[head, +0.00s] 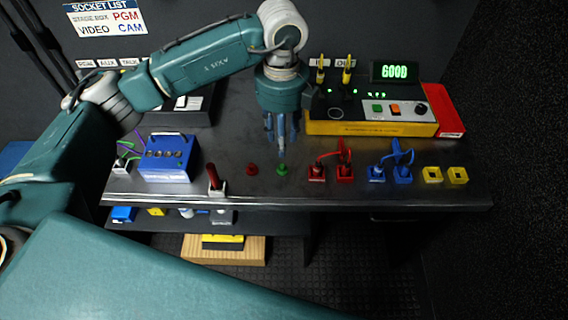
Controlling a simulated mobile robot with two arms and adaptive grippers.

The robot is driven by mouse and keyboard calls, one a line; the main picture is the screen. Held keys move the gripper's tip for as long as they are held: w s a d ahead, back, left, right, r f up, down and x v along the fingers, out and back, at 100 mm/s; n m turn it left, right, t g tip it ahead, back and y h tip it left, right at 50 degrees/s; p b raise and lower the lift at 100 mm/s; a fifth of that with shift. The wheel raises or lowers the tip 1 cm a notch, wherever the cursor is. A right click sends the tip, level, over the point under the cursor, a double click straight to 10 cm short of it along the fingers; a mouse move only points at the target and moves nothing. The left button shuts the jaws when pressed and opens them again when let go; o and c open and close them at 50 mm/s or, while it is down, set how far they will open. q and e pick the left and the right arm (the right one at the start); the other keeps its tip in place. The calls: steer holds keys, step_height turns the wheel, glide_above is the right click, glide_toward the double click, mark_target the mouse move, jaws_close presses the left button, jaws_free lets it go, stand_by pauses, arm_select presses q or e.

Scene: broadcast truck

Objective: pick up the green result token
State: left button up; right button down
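The green result token (282,169) is a small green piece with a knob on top. It stands on the dark metal bench (240,188) near its front edge, just right of a similar red token (252,169). My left gripper (282,152) points down from above, with its fingertips at or just behind the top of the green token. The fingers look close together, but I cannot tell whether they are open or shut, or whether they touch the token. My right gripper is out of view.
Red plugs (317,173), blue plugs (376,174) and yellow sockets (432,175) line the front to the right. A dark red-handled piece (214,180) and a blue box (168,170) stand left. A yellow tester (370,129) with a display reading "GOOD" (394,72) sits behind.

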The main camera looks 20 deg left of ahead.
arm_select(q)
glide_above(283, 165)
step_height(283, 165, down, 5)
steer(key=shift+s+a+r+p, duration=0.1)
steer(key=shift+p, duration=0.3)
step_height(283, 165, down, 5)
steer(key=shift+r+p, duration=0.1)
steer(key=shift+p, duration=0.8)
steer(key=shift+f, duration=0.35)
steer(key=c, duration=0.9)
